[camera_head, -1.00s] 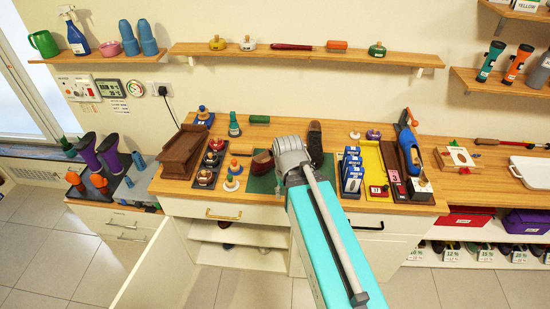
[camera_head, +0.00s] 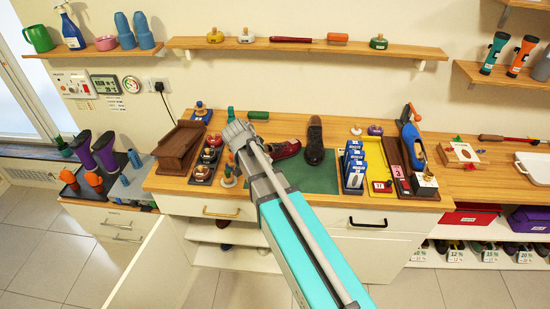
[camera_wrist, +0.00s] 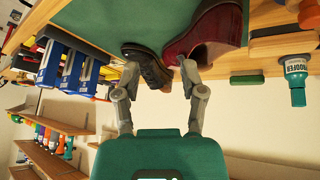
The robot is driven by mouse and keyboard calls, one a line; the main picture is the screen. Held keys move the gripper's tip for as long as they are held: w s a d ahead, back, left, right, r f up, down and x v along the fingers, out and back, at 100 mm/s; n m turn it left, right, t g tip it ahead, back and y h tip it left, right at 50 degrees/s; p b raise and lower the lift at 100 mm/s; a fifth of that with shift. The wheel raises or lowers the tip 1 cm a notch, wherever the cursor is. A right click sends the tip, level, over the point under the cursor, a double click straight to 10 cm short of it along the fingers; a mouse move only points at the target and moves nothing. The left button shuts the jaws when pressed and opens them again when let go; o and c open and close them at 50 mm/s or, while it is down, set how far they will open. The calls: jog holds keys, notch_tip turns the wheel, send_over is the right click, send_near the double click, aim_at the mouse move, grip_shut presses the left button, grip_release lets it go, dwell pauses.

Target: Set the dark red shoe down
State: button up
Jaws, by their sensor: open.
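The dark red shoe (camera_head: 286,149) rests at the back of the green mat (camera_head: 312,180) on the wooden counter, left of a dark brown shoe (camera_head: 315,140). My gripper (camera_head: 234,132) is to the left of the red shoe in the head view. In the wrist view the red shoe (camera_wrist: 210,32) and the dark brown shoe (camera_wrist: 148,62) appear beyond my gripper (camera_wrist: 162,72). Its fingers are spread with nothing held between them. The right finger's tip is close to the red shoe's end; I cannot tell whether they touch.
Blue boxes (camera_head: 353,168) and a yellow tray (camera_head: 376,160) stand right of the mat. A brown wooden tray (camera_head: 180,147) and small knobbed items are at the left. A shelf (camera_head: 300,45) runs above. The mat's front is clear.

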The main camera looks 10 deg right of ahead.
aim_at(277, 149)
jog(key=w+a+m+t+h+b, duration=0.1)
jog(key=w+a+m+t+b, duration=0.1)
jog(key=w+a+m, duration=0.2)
jog(key=w+a, duration=0.1)
jog(key=w, duration=0.2)
jog(key=shift+w+a+r+h, duration=0.15)
jog(key=shift+w+a+h, duration=0.15)
jog(key=shift+w+h, duration=0.1)
jog(key=shift+d, duration=0.1)
jog(key=b+x, duration=0.5)
jog(key=x, duration=0.2)
jog(key=shift+w, duration=0.15)
jog(key=shift+w+d+f+b, duration=0.3)
jog(key=shift+d+f+b, duration=0.05)
jog(key=shift+f+b, duration=0.15)
jog(key=shift+w+r+b+x, duration=0.1)
jog(key=shift+b+x, duration=0.75)
jog(key=shift+x, duration=0.45)
jog(key=shift+w+r+b+x, duration=0.15)
jog(key=shift+b+x, duration=0.65)
jog(key=shift+x, duration=0.5)
jog(key=shift+d, duration=0.1)
grip_shut()
